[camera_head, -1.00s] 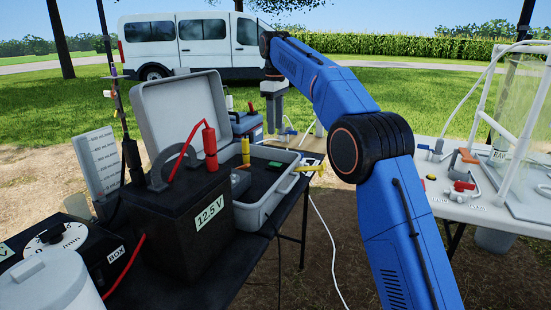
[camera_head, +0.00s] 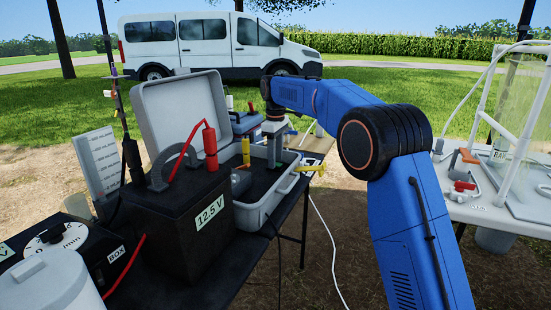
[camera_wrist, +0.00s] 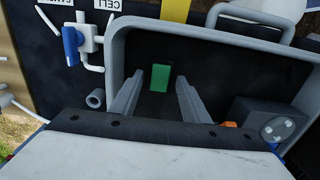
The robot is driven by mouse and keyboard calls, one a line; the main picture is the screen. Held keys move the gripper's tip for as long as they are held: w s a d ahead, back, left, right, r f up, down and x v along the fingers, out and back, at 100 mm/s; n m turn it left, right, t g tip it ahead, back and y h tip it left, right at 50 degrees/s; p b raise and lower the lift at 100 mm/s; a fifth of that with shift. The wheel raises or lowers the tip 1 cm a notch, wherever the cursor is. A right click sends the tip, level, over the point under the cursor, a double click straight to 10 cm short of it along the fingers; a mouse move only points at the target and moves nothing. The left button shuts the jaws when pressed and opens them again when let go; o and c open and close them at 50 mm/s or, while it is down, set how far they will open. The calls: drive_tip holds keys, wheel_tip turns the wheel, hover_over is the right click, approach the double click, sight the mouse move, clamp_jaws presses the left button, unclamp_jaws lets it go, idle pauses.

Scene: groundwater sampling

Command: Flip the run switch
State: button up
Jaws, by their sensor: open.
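A green block-shaped switch (camera_wrist: 160,78) stands on the dark floor of an open grey case (camera_wrist: 118,62) in the wrist view. I take it to be the run switch; its tilt or setting cannot be told. My gripper (camera_wrist: 157,84) is open, with one finger on each side of the green switch as seen from the wrist. Whether the fingers touch it cannot be told.
A black battery (camera_head: 180,235) marked 12.5 V stands in front of the case. A yellow-handled part (camera_head: 309,168) sits at the case's right edge. A dark box with a grey round part (camera_wrist: 279,128) lies right of the fingers. A blue-handled valve (camera_wrist: 72,45) is outside the case.

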drive_tip(key=c, duration=1.1)
drive_tip(key=shift+o, duration=0.2)
drive_tip(key=shift+d+y, duration=0.25)
drive_tip(key=shift+y, duration=0.25)
drive_tip(key=shift+s+f+t+y, duration=0.15)
drive_tip(key=shift+t+y, duration=0.25)
drive_tip(key=shift+y, duration=0.2)
drive_tip(key=o, duration=1.1)
drive_tip(key=shift+d, duration=0.1)
drive_tip(key=shift+c, duration=0.2)
